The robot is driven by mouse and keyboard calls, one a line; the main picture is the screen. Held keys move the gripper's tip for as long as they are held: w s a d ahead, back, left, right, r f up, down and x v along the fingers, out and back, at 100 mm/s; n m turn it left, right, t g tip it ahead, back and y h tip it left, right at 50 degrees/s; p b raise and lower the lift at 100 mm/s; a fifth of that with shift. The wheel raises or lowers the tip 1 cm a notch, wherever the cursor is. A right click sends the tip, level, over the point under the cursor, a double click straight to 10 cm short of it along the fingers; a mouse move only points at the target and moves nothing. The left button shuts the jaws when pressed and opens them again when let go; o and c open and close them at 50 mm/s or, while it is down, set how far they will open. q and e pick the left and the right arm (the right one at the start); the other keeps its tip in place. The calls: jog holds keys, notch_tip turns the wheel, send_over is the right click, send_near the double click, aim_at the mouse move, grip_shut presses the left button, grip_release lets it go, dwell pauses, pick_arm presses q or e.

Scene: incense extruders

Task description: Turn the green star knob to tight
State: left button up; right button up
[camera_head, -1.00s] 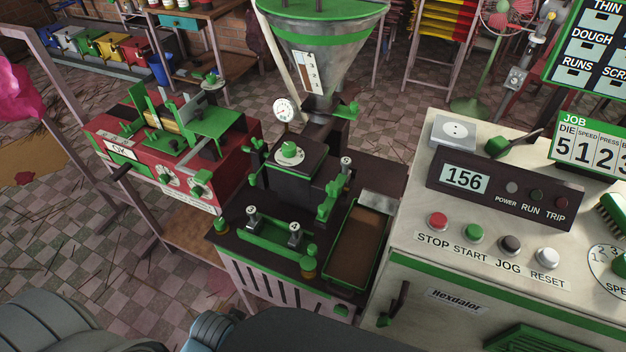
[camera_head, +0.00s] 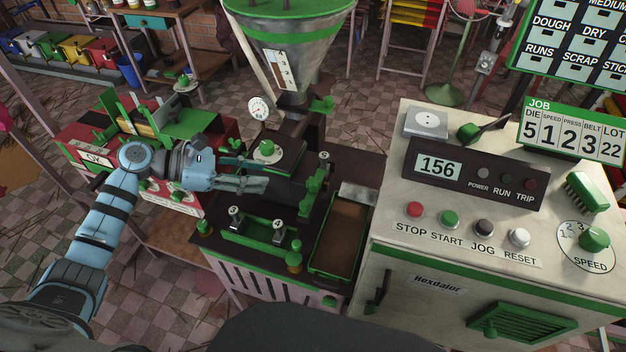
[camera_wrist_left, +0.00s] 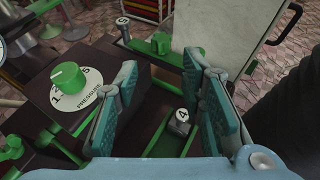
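A green knob that looks lobed (camera_wrist_left: 160,43) shows beyond my fingers in the left wrist view, on the dark extruder's green clamp. In the head view a green clamp part (camera_head: 317,173) stands at the extruder's right side; its star shape is too small to make out. No tight mark is readable. My left gripper (camera_head: 266,185) reaches in from the left over the extruder. In the left wrist view its two fingers (camera_wrist_left: 160,88) are apart with nothing between them, short of the green knob. My right gripper is not in view.
The green pressure dial (camera_head: 267,149) is beside my left gripper. Numbered posts (camera_head: 278,226) and a green-rimmed tray (camera_head: 336,238) stand nearby. The hopper (camera_head: 292,60) rises behind. The control cabinet (camera_head: 400,205) stands right; a red machine (camera_head: 80,140) is left.

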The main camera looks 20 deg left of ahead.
aim_at(312, 181)
pick_arm(q)
jog(key=b+x, duration=0.1)
jog(key=x, duration=1.3)
jog(key=shift+d+r, duration=0.1)
jog(key=shift+d, duration=0.1)
